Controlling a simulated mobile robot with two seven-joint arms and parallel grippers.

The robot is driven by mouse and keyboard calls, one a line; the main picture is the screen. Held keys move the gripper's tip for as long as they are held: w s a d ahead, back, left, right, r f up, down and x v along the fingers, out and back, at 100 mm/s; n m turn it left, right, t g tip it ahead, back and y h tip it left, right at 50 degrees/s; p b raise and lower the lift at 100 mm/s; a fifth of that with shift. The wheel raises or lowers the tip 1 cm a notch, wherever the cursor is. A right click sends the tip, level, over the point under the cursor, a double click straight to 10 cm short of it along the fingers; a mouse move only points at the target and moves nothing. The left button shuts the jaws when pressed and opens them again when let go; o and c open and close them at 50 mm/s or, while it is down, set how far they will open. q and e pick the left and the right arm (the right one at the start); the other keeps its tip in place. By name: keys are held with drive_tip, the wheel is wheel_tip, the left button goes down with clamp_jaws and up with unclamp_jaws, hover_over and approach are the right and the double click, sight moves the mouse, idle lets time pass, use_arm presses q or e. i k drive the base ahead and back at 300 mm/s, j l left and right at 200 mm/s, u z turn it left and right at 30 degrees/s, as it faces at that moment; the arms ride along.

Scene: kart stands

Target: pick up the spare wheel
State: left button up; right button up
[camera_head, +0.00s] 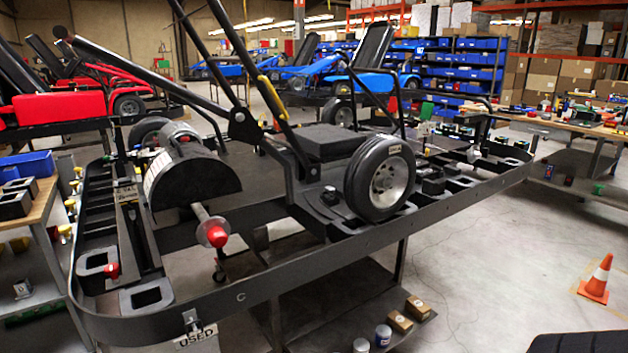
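A black wheel with a silver rim (389,182) stands upright on the right part of the dark kart frame (330,250). It has a small pale label on its upper sidewall. I cannot tell for sure from the picture whether it is the spare wheel. Its lower edge sits close to the frame's tray, beside a black block-like seat or box (341,143).
A red-tipped axle (216,234) sticks out from the frame's left half. A lower shelf (340,315) holds small boxes and cans. An orange cone (597,279) stands at right on open floor. Workbenches flank both sides. A dark shape (580,344) fills the bottom right corner.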

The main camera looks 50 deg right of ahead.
sight(379, 178)
drive_tip(key=z, duration=1.85)
drive_tip(key=i+l+u, duration=0.1)
drive_tip(key=u, duration=0.3)
drive_tip(key=l+u, duration=0.15)
drive_tip(key=u, duration=0.2)
drive_tip(key=i+l+u, duration=0.2)
drive_tip(key=l, duration=0.15)
drive_tip(key=i+l+u, duration=0.1)
drive_tip(key=l+u, duration=0.15)
drive_tip(key=l, duration=0.15)
drive_tip(key=i+l, duration=0.1)
drive_tip(key=l, duration=0.3)
drive_tip(key=i+l+u, duration=0.1)
drive_tip(key=l, duration=0.25)
